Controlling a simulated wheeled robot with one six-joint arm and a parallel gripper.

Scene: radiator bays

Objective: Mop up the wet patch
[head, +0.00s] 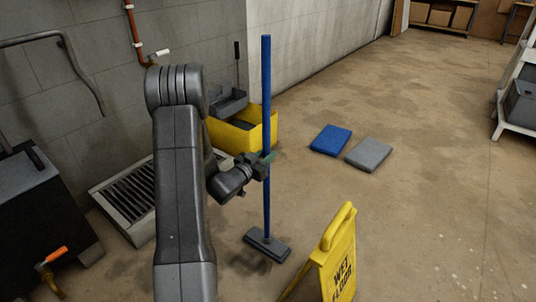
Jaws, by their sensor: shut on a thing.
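A mop with a blue pole (266,90) and a flat grey head (267,244) stands nearly upright on the floor. My gripper (266,162) is shut on the blue pole, around its middle. A dark damp-looking patch (246,264) shows on the floor around and just in front of the mop head. Part of this patch is hidden by the mop head and my arm. A yellow wet-floor sign (338,262) stands at the patch's right.
A yellow mop bucket (262,135) with a grey wringer (229,104) stands behind my gripper. A floor grate (132,198) lies left. Blue (331,140) and grey (369,154) folded cloths or pads lie right. A dark cabinet (45,225) stands far left. The right floor is mostly clear.

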